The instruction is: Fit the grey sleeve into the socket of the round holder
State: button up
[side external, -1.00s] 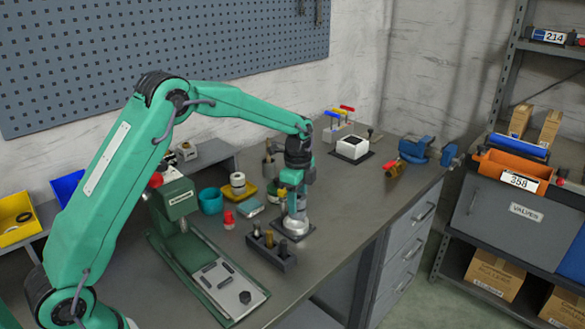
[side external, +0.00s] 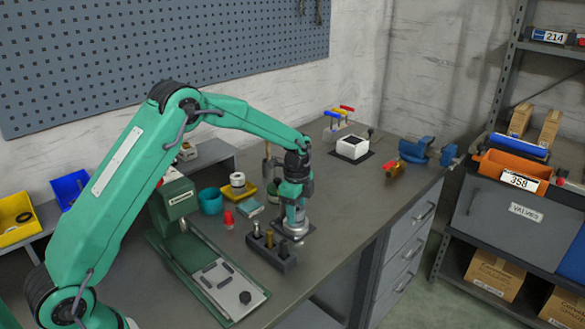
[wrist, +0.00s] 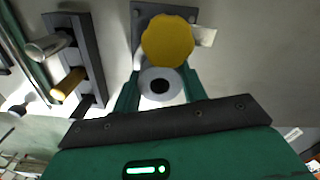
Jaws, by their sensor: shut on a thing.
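My gripper (side external: 296,206) is upright over the round holder (side external: 298,233), a pale metal body on a dark square plate beside the small rack. In the wrist view my gripper (wrist: 159,92) is shut on the grey sleeve (wrist: 177,86), a pale ring with a dark bore between the fingers. The sleeve's lower end and the socket are hidden, so I cannot tell how far it is inside. The holder's bolted plate (wrist: 138,14) shows ahead of the sleeve, partly behind a yellow scalloped disc (wrist: 168,41).
A dark rack (side external: 284,262) with several pegs stands close to the holder, at its front left. A green press (side external: 180,205) and a red piece (side external: 228,220) are farther left. A white block (side external: 352,147) and blue vise (side external: 417,150) stand at the back right. The bench right of the holder is clear.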

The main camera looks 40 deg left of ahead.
jog(key=o, duration=1)
jog(key=shift+f, duration=0.1)
notch_tip(320, 180, up, 12)
jog(key=shift+r, duration=0.15)
dwell(0.6)
